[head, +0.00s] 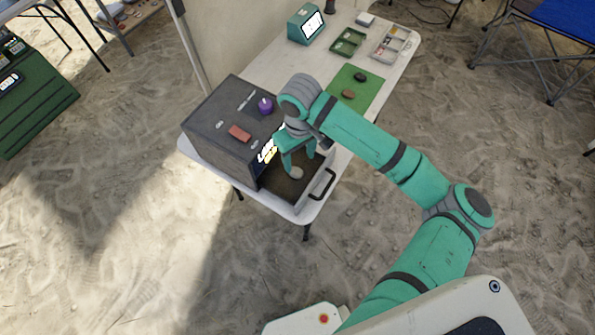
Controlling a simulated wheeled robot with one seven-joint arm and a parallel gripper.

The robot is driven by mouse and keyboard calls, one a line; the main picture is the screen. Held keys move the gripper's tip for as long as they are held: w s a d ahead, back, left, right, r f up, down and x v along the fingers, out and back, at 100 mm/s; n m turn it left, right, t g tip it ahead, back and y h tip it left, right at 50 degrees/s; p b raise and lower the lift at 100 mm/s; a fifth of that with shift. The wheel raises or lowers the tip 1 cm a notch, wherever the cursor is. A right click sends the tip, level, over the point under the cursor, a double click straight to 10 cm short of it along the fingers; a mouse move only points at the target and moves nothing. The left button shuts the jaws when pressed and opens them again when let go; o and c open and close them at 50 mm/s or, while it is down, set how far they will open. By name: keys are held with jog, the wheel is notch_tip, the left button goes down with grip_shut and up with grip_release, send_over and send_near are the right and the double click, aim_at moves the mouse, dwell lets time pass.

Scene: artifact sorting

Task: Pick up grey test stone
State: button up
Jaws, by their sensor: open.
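A small grey stone (296,172) lies in the open drawer (284,189) of a dark grey box on the table. My gripper (300,168) reaches down into the drawer, its fingers open and apart, close above or around the stone. I cannot tell whether the fingers touch the stone. Part of the drawer's inside is hidden behind my gripper and wrist.
The grey box (215,125) carries a reddish block (240,132) and a purple object (265,106). The drawer handle (322,185) sticks out in front. Behind lie a green mat (365,85) with two stones, trays (348,42) and a teal device (306,24).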

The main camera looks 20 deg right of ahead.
aim_at(296, 171)
jog(key=shift+w+a+f, duration=0.1)
jog(key=shift+a+f, duration=0.05)
jog(key=shift+f, duration=1.05)
jog(key=shift+w+a+f, duration=0.1)
jog(key=shift+f, duration=1.1)
jog(key=shift+w+a+f, duration=0.1)
jog(key=shift+a+f, duration=0.05)
jog(key=shift+f, duration=1.05)
jog(key=c, duration=1.2)
